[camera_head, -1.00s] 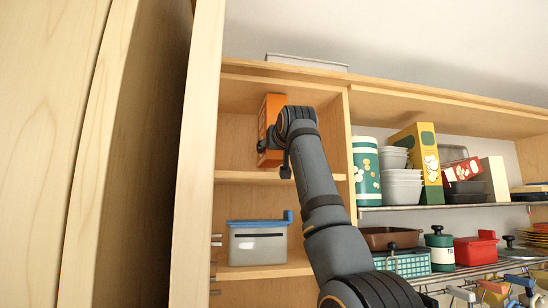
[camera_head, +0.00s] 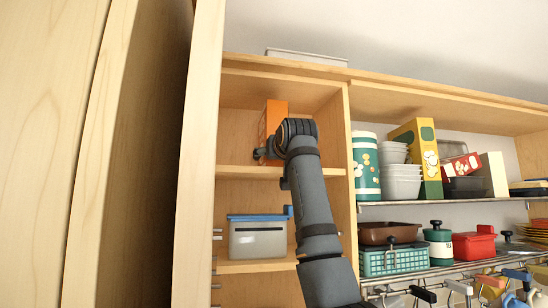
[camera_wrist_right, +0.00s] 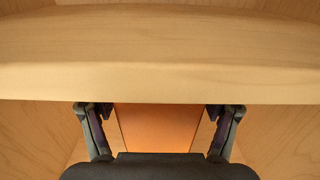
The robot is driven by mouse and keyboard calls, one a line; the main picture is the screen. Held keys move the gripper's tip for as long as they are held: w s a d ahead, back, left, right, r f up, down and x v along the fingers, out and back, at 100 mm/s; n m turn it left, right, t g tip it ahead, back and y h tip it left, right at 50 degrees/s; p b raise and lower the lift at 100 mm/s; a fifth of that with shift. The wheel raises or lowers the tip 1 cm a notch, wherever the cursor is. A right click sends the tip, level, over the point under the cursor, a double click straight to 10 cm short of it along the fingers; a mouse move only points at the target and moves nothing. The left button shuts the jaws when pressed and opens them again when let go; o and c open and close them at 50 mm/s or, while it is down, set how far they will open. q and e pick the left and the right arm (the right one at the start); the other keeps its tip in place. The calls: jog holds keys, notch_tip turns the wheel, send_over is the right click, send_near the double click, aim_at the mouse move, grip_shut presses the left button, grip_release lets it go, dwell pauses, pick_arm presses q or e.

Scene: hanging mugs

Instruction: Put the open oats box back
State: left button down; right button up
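The orange oats box (camera_head: 277,112) stands upright in the upper left cubby of the wooden cabinet. In the right wrist view its orange face (camera_wrist_right: 158,128) shows between the two fingers, under the pale upper board. My right gripper (camera_head: 270,154) is at the front of the box, low down; my arm hides much of it in the head view. The fingers (camera_wrist_right: 160,112) are spread on both sides of the box with narrow gaps beside it. Whether the box top is open cannot be seen. My left gripper is not in view.
The cubby shelf (camera_head: 238,171) lies below the box. A clear container with a blue lid (camera_head: 258,236) is underneath. A tall wooden panel (camera_head: 197,150) borders the left. A green canister (camera_head: 365,165), bowls (camera_head: 400,175) and a yellow box (camera_head: 425,160) stand on the right.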

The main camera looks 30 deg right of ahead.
jog(key=shift+r, duration=0.3)
jog(key=b+v, duration=0.2)
jog(key=f+b+v, duration=0.1)
jog(key=b+v, duration=0.1)
jog(key=v, duration=0.1)
jog(key=b+v, duration=0.2)
jog(key=v, duration=0.5)
jog(key=shift+r+b, duration=0.4)
jog(key=shift+d, duration=0.1)
jog(key=shift+f, duration=0.1)
